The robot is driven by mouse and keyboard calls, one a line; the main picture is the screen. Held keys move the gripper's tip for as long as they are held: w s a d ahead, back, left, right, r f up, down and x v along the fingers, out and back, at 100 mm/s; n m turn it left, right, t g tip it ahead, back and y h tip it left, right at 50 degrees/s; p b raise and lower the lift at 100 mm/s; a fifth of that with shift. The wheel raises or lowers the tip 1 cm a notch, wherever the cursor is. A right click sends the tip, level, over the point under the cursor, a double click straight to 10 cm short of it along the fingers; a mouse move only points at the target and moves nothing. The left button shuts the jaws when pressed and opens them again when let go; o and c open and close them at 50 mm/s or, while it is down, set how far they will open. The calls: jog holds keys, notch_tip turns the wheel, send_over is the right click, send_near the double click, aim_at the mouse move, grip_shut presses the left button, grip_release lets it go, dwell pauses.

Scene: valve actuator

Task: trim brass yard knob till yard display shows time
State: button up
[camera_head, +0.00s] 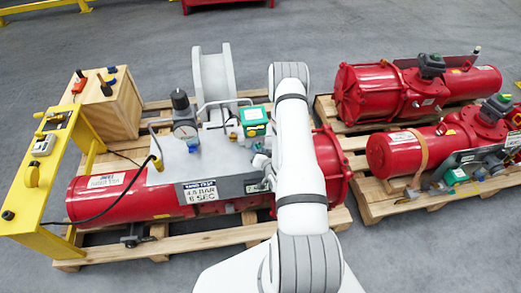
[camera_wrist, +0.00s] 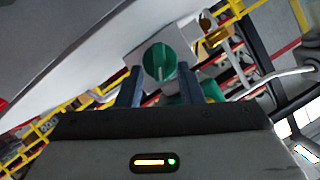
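My gripper (camera_wrist: 170,82) shows in the wrist view with two blue-grey fingers apart. A round green part (camera_wrist: 160,62) on a pale body shows between and beyond the fingers; I cannot tell whether they touch it. A brass-coloured part (camera_wrist: 212,40) is just to the right of the fingers; I cannot tell whether it is the yard knob. In the head view my white arm reaches over the red actuator (camera_head: 120,205) and hides my gripper. A plate reads "4.5 BAR 6 SEC" (camera_head: 200,192). A small dark display (camera_head: 256,185) beside it is partly hidden by my arm.
A yellow stand (camera_head: 48,150) and a wooden box (camera_head: 112,105) are at left. More red actuators (camera_head: 375,92) lie on a pallet (camera_head: 375,205) at right. Grey floor is open behind.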

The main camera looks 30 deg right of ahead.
jog(key=shift+c, duration=0.2)
grip_shut()
jog(key=shift+d, duration=0.25)
jog(key=shift+a, duration=0.15)
jog(key=shift+w+a+f+n+g+h+b, duration=0.1)
jog(key=shift+a+f+n+g+h+b, duration=0.25)
jog(key=shift+b, duration=0.8)
jog(key=n+b, duration=0.1)
jog(key=b, duration=0.1)
jog(key=n+h+b, duration=0.1)
jog(key=b, duration=0.1)
jog(key=shift+a+r+n, duration=0.1)
jog(key=shift+r+n, duration=0.1)
jog(key=shift+n, duration=0.05)
jog(key=shift+a+r+n+g+h+b, duration=0.1)
jog(key=shift+n+g+h+b, duration=0.25)
jog(key=shift+b, duration=0.2)
jog(key=shift+r, duration=0.1)
